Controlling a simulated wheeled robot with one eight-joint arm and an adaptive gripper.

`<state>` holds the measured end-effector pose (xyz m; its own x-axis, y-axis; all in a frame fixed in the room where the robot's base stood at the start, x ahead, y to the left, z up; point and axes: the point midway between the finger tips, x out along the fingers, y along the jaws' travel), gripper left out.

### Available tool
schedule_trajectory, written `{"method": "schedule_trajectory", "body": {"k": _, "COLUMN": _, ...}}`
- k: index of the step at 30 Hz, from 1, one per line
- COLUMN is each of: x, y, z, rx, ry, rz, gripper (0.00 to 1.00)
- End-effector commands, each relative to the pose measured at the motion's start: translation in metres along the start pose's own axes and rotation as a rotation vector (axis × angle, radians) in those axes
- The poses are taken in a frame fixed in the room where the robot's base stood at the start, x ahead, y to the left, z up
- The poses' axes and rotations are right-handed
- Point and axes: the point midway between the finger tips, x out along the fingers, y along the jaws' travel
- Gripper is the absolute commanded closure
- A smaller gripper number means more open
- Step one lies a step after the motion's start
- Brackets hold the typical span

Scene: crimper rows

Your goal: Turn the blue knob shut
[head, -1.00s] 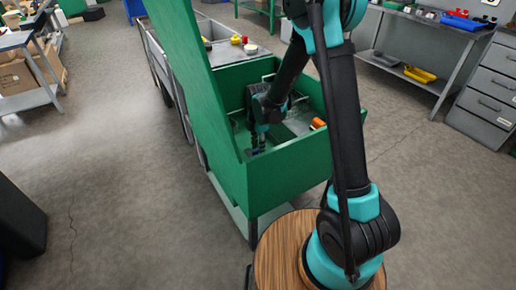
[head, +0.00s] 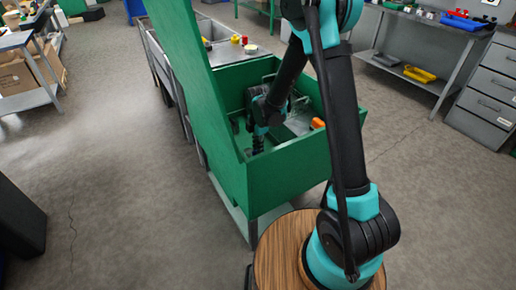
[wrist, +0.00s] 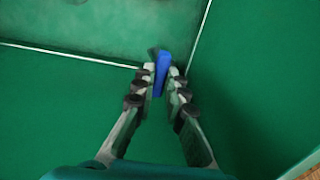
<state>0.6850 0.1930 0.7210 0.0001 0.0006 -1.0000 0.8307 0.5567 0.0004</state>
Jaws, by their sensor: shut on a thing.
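The blue knob (wrist: 161,73) shows in the wrist view as a narrow upright blue bar near the inner corner of the green box. My gripper (wrist: 160,78) has its two fingers on either side of the bar, shut on it. A small dark part shows just left of the bar's top. In the head view my gripper (head: 257,146) points down inside the green box (head: 290,175), near its left wall. The knob is hidden there behind my gripper and the box's front wall.
A tall green panel (head: 205,95) stands along the box's left side, close to my gripper. An orange object (head: 318,123) lies at the box's right side. A bench with small items (head: 225,52) stands behind the box.

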Motion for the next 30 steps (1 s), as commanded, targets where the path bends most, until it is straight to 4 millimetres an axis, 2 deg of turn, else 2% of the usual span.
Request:
{"method": "schedule_trajectory", "body": {"k": 11, "x": -0.0001, "y": 0.0001, "z": 0.0002, "rx": 0.15, "ry": -0.001, "rz": -0.001, "gripper": 1.0}}
{"method": "schedule_trajectory", "body": {"k": 30, "x": -0.0001, "y": 0.0001, "z": 0.0003, "rx": 0.741, "ry": -0.001, "rz": 0.0, "gripper": 1.0}}
